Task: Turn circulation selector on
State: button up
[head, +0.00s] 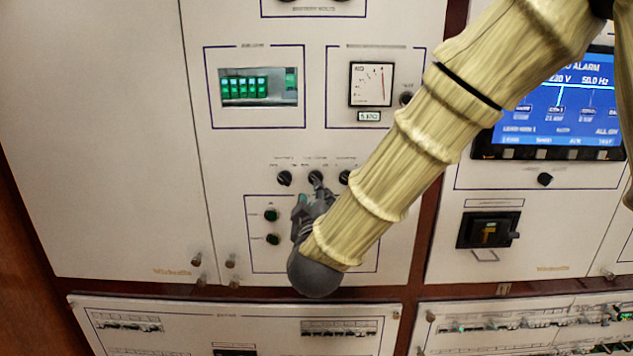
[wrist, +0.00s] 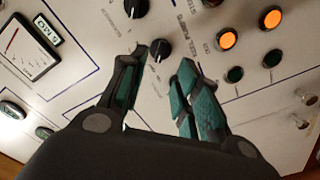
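Three small black rotary knobs sit in a row on the white panel in the head view: a left knob (head: 284,178), a middle knob (head: 315,177) and a right knob (head: 345,177). Their labels are too small to read, so I cannot tell which is the circulation selector. My gripper (head: 312,195) is just below the middle knob. In the wrist view my gripper (wrist: 164,62) is open and empty, its two fingers apart. A black knob (wrist: 160,50) with a white pointer mark lies between and just beyond the fingertips. I cannot tell whether either finger touches it.
Orange lamps (wrist: 228,40) show right of the fingers in the wrist view. A blue screen (head: 566,100) is at right.

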jog(key=w+p, duration=0.2)
jog(key=w, duration=0.6)
jog(key=shift+w+p, duration=0.15)
jog(key=shift+p, duration=0.25)
grip_shut()
